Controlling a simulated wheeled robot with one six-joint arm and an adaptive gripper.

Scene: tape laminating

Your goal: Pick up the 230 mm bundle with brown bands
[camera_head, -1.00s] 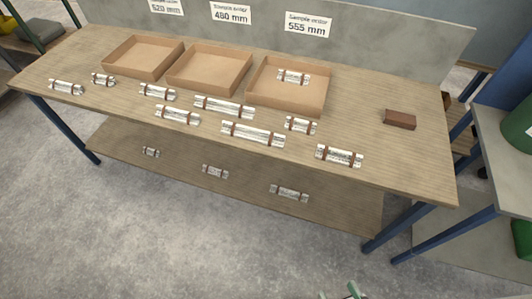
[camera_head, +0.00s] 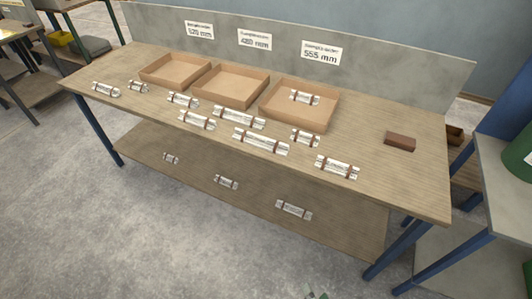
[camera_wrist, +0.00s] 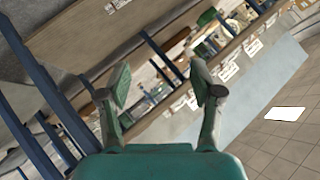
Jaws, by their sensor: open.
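Several silvery bundles with dark or brownish bands lie on the wooden table in the head view. Brown bands show most clearly on the front right bundle (camera_head: 337,166), a short bundle (camera_head: 305,138), a long bundle (camera_head: 261,141) and one bundle (camera_head: 304,97) inside the right tray. I cannot tell which is 230 mm long. Others lie further left, such as the far left bundle (camera_head: 106,89). My gripper (camera_wrist: 162,85) is open and empty in the wrist view, with its green pads apart. It is away from the bundles; only a bit shows at the head view's bottom edge.
The left tray (camera_head: 175,83), middle tray (camera_head: 245,101) and right tray (camera_head: 319,122) stand along the back under length signs. A brown block (camera_head: 400,141) lies at the table's right. The lower shelf (camera_head: 340,228) holds more bundles. A grey side table (camera_head: 490,140) stands at the right.

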